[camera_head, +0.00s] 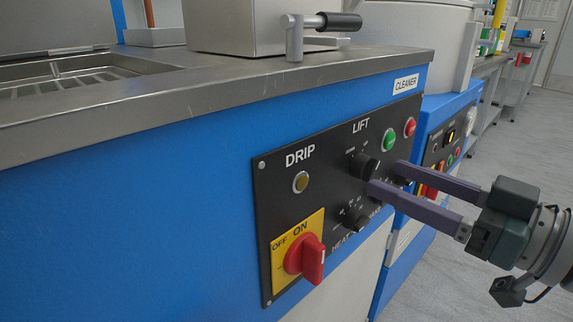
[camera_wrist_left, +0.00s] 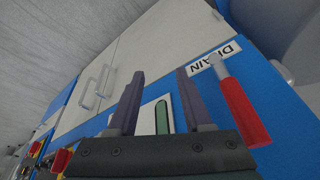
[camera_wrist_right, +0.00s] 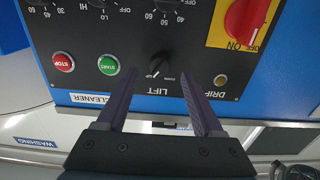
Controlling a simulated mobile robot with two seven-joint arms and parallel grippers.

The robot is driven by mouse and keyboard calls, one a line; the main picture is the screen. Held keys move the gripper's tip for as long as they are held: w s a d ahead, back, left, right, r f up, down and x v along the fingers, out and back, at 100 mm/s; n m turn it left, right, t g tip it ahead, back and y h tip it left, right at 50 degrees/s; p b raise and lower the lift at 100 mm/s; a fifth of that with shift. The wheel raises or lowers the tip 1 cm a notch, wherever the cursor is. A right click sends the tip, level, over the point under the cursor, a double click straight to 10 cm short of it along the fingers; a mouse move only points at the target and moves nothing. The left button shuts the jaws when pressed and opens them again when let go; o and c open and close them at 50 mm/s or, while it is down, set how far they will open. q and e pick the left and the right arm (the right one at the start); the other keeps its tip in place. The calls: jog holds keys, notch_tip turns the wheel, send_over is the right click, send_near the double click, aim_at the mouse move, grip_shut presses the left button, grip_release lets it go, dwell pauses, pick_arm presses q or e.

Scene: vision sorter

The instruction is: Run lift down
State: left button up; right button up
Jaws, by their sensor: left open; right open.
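The black LIFT knob (camera_head: 364,166) is on the dark control panel (camera_head: 266,200) of the blue cleaner. It also shows in the right wrist view (camera_wrist_right: 161,62), where its pale pointer mark seems to face the UP label; the view is upside down. My right gripper (camera_head: 386,177) is open and empty, its two purple fingers reaching toward the panel. In the right wrist view its fingertips (camera_wrist_right: 158,72) are spread on either side of the knob; I cannot tell whether they touch it. My left gripper (camera_wrist_left: 160,74) is open and empty, seen only in its wrist view.
A red ON/OFF switch (camera_head: 306,261), an amber DRIP lamp (camera_head: 300,182), a green START button (camera_head: 390,139) and a red STOP button (camera_head: 409,127) share the panel. A red-handled DRAIN lever (camera_wrist_left: 243,112) is close to my left gripper. The steel worktop (camera_head: 180,95) juts above the panel.

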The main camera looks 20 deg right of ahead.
aim_at(375, 172)
jog(key=shift+b+x, duration=0.35)
jog(key=shift+x, duration=1.25)
grip_shut()
